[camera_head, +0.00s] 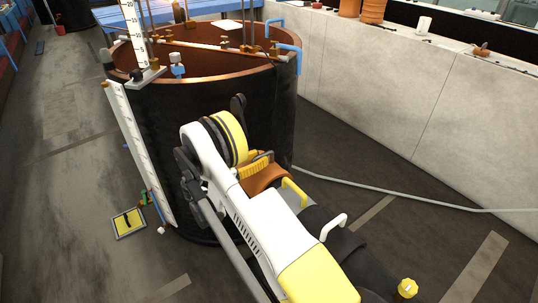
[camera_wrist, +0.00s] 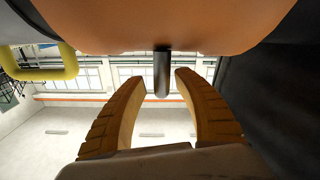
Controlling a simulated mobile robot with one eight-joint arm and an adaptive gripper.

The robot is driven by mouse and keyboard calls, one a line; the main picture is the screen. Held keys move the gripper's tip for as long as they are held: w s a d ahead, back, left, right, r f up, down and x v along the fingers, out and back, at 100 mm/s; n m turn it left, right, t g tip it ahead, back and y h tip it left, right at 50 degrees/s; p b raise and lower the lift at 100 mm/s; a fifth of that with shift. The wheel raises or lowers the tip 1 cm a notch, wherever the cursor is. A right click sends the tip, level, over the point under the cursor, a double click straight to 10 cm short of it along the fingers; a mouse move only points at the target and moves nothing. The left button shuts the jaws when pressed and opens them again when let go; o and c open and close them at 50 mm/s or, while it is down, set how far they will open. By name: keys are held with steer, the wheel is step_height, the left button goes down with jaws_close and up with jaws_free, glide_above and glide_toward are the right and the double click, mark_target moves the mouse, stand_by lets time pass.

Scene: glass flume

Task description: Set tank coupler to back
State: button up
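An orange-brown rounded body (camera_head: 264,178), which looks like the tank coupler, sits low by the right side of the dark tank (camera_head: 265,115). It also fills the top of the wrist view (camera_wrist: 160,22). A short dark rod (camera_wrist: 162,72) sticks out from it. My gripper (camera_wrist: 161,88) is open, with its two yellow ribbed fingers on either side of the rod and visible gaps beside it. In the head view, my gripper (camera_head: 257,165) is close against the orange-brown body, and my arm hides much of that area.
A yellow handle (camera_head: 294,191) stands close to the orange-brown body, with a white handle (camera_head: 334,226) and yellow knob (camera_head: 407,288) nearer. A pale hose (camera_head: 400,204) runs right across the floor. A concrete wall (camera_head: 410,90) stands behind. The floor at left is mostly clear.

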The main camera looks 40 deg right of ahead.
mark_target(270, 152)
steer(key=shift+d+b, duration=0.55)
steer(key=shift+d, duration=1.8)
jaws_close()
